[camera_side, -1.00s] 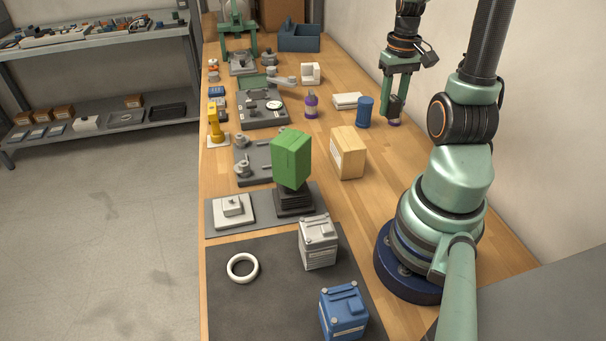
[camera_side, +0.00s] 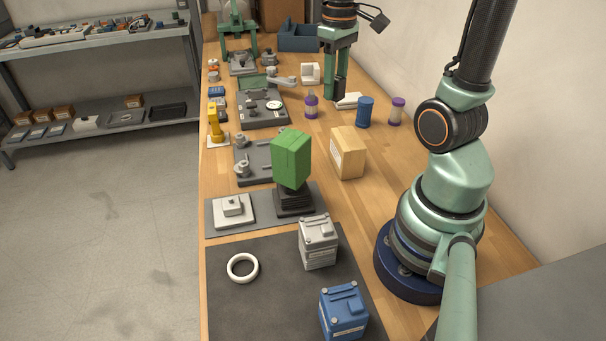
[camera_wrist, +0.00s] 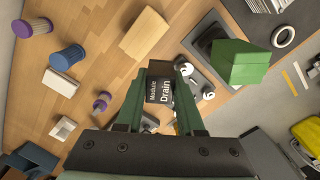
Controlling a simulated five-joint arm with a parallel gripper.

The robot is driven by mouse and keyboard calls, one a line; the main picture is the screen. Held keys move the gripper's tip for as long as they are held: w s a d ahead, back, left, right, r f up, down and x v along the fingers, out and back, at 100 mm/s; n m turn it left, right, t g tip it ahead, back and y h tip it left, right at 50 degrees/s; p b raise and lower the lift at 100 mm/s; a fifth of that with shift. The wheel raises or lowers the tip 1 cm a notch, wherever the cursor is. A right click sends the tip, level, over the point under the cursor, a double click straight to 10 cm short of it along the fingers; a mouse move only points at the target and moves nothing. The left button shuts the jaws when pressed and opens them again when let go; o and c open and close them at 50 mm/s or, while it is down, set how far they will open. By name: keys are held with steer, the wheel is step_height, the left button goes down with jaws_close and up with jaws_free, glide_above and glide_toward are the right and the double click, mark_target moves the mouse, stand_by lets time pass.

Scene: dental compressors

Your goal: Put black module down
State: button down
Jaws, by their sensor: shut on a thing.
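My gripper (camera_side: 336,92) is shut on the black module (camera_wrist: 159,90), which shows between the fingers in the wrist view. White lettering on its face reads "Module Drain". In the side view my gripper is above the far half of the bench, by the white flat box (camera_side: 348,100).
A purple-topped bottle (camera_side: 311,105), a blue cylinder (camera_side: 365,112) and a purple-capped jar (camera_side: 397,111) stand near my gripper. A cardboard box (camera_side: 348,152) and a green block (camera_side: 291,158) are nearer. Grey fixtures (camera_side: 260,108) line the left side. Bare wood lies between.

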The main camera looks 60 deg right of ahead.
steer(key=w+a+n, duration=0.1)
steer(key=a+n, duration=0.1)
steer(key=a, duration=0.2)
steer(key=w+a+n, duration=0.2)
steer(key=a, duration=0.2)
steer(key=w+a+n, duration=0.1)
steer(key=a, duration=0.4)
steer(key=shift+w+a+n, duration=0.1)
steer(key=shift+w+n, duration=0.05)
steer(key=shift+n, duration=0.25)
steer(key=a+n, duration=0.5)
steer(key=a, duration=0.6)
steer(key=n, duration=0.9)
glide_above(254, 333)
step_height(254, 333, down, 20)
steer(key=shift+r, duration=0.2)
steer(key=shift+f, duration=0.15)
steer(key=c, duration=0.5)
jaws_free()
